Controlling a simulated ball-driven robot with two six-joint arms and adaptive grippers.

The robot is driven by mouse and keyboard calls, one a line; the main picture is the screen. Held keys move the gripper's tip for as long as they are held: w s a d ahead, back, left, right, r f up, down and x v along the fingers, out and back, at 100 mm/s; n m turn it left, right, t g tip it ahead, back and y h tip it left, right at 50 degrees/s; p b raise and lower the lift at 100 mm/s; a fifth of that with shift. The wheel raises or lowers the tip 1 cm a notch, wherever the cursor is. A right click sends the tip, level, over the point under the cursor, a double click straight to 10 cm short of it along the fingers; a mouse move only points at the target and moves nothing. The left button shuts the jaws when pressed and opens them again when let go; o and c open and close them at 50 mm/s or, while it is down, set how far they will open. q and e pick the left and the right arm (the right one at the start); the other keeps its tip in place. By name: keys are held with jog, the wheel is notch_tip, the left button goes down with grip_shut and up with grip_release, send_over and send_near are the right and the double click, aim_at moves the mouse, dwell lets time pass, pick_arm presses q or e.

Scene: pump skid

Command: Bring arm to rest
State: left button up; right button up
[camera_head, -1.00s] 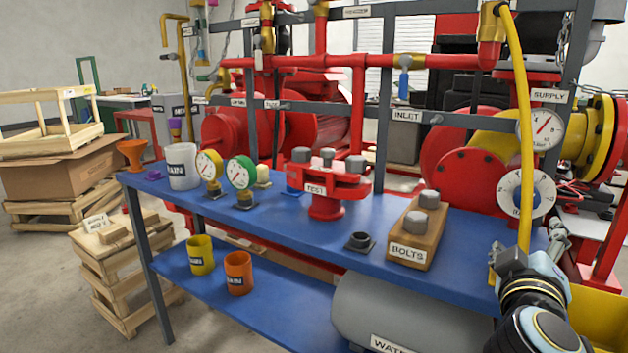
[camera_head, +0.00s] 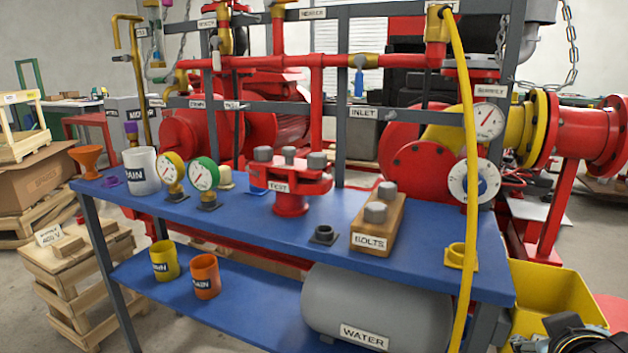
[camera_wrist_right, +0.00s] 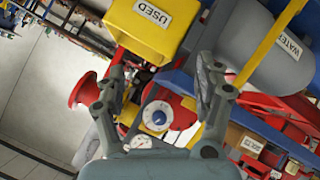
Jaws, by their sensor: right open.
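My right gripper (camera_wrist_right: 160,88) is open in the right wrist view, its two grey fingers wide apart with nothing held between them. Behind the gap show a round white dial with a blue centre (camera_wrist_right: 157,116) and red pump parts. In the head view, part of my right arm (camera_head: 577,335) shows at the bottom right corner, beside the yellow bin and clear of the blue bench (camera_head: 350,215). My left arm and gripper are in neither view.
The yellow bin (camera_head: 560,292) stands right of the bench; in the wrist view its label reads USED (camera_wrist_right: 150,25). A yellow hose (camera_head: 470,180) hangs past the bench's right end. The grey WATER tank (camera_head: 375,305) lies under the bench. Chains hang at top right.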

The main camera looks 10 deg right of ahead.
jog(key=s+a+f+n+g+y, duration=0.25)
jog(key=s+a+g+y, duration=0.4)
jog(key=s, duration=0.75)
notch_tip(320, 180, down, 25)
jog(key=s, duration=0.2)
jog(key=s+f, duration=1.7)
jog(key=s, duration=0.2)
jog(key=shift+d+m+g, duration=0.35)
jog(key=shift+d+m, duration=0.1)
jog(key=shift+f, duration=0.1)
